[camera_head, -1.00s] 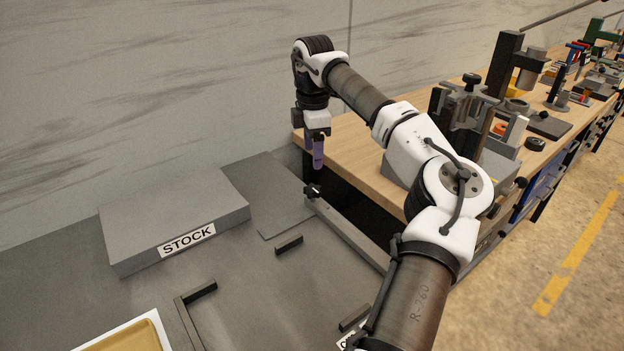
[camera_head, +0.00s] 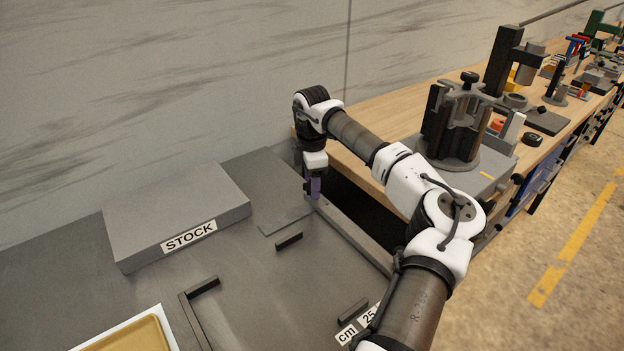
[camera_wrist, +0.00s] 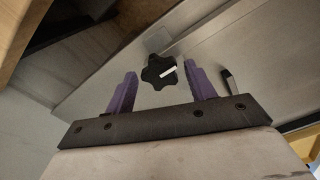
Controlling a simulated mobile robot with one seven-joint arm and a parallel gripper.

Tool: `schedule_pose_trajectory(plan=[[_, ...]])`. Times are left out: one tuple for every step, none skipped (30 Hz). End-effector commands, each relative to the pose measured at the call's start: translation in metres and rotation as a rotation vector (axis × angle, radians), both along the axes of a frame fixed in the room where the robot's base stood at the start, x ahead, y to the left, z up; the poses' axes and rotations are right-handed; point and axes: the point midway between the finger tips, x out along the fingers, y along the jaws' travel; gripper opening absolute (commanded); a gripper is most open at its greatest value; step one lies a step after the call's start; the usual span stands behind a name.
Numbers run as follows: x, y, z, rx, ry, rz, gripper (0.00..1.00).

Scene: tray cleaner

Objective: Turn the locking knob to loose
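The locking knob (camera_wrist: 158,73) is black and lobed, with a white pointer mark on its face. In the wrist view it sits on a grey metal surface between my gripper's two purple fingers. My gripper (camera_wrist: 160,88) is open, with clear space on both sides of the knob. There the knob is hidden by the fingers. I cannot tell whether the fingertips have reached down around the knob.
A grey block labelled STOCK (camera_head: 175,215) lies left of my gripper. A short black bar (camera_head: 289,241) and a black angle piece (camera_head: 192,305) are on the grey table. A yellow tray (camera_head: 135,338) is at the bottom left. The bench (camera_head: 372,125) carries several fixtures on the right.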

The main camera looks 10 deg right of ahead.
Motion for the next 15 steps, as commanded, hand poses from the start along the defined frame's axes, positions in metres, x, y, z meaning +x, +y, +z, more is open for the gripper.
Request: schedule_pose_trajectory(plan=[[0.0001, 0.0000, 0.0002, 0.000, 0.000, 0.000, 0.48], [0.0001, 0.0000, 0.0003, 0.000, 0.000, 0.000, 0.44], [0.0001, 0.0000, 0.0003, 0.000, 0.000, 0.000, 0.39], [0.0001, 0.0000, 0.0003, 0.000, 0.000, 0.000, 0.35], [0.0001, 0.0001, 0.0003, 0.000, 0.000, 0.000, 0.31], [0.0000, 0.0001, 0.0004, 0.000, 0.000, 0.000, 0.26], [0.0000, 0.0001, 0.0004, 0.000, 0.000, 0.000, 0.22], [0.0000, 0.0001, 0.0004, 0.000, 0.000, 0.000, 0.19], [0.0000, 0.0001, 0.0004, 0.000, 0.000, 0.001, 0.19], [0.0000, 0.0001, 0.0004, 0.000, 0.000, 0.001, 0.19], [0.0000, 0.0001, 0.0004, 0.000, 0.000, 0.003, 0.19], [0.0000, 0.0001, 0.0003, 0.000, 0.000, 0.006, 0.19], [0.0000, 0.0000, 0.0002, 0.000, 0.000, 0.010, 0.19], [0.0000, 0.0000, 0.0001, 0.000, 0.001, 0.015, 0.19], [0.0000, 0.0000, -0.0001, 0.000, 0.001, 0.024, 0.19]])
